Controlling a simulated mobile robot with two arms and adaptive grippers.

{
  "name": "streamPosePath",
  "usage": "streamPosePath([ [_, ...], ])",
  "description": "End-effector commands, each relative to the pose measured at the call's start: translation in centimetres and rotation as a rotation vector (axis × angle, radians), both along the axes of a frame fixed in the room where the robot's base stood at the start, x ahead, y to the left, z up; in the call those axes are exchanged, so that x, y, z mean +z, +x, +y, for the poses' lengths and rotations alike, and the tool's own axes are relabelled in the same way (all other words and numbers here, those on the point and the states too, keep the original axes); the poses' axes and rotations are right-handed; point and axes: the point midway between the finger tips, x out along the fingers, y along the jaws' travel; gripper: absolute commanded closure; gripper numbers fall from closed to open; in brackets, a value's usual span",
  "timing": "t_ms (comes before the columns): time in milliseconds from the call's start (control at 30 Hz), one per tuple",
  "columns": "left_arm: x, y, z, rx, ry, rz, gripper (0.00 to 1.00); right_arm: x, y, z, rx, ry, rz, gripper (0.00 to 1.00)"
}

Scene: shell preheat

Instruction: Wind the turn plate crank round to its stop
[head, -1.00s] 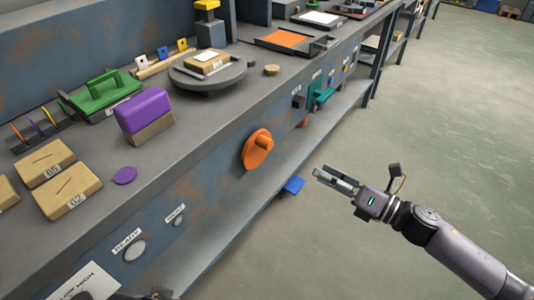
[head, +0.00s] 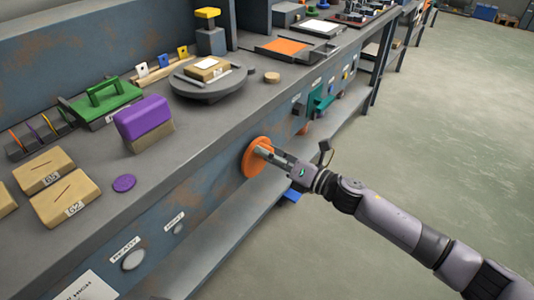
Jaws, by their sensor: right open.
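The orange crank (head: 253,163) is a round disc with a knob, mounted on the bench's front face below the turn plate. The round grey turn plate (head: 208,86) stands on the bench top with a tan block (head: 207,70) and a white piece on it. My right gripper (head: 264,151) is at the crank's knob, with its jaws open. The fingers hide most of the knob, and I cannot tell whether they touch it. My left gripper is not in view.
A purple-topped block (head: 144,124), a green-handled tool (head: 103,100) and tan blocks (head: 66,201) stand on the bench top. A teal handle (head: 319,102) sticks out of the front face farther right. The floor (head: 440,140) to the right is clear.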

Motion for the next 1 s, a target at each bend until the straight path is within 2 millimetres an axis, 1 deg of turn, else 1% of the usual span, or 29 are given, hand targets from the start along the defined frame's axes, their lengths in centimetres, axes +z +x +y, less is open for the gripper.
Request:
streamPosePath([
  [100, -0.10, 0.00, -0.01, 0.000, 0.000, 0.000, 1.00, -0.01, 0.42, 0.59, 0.000, 0.000, 0.000, 0.54],
  [400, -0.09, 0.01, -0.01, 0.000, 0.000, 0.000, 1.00, 0.01, 0.51, 0.72, 0.000, 0.000, 0.000, 0.54],
  [1000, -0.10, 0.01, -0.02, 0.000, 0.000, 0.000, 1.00, 0.00, 0.50, 0.69, -0.001, -0.001, 0.000, 0.94],
])
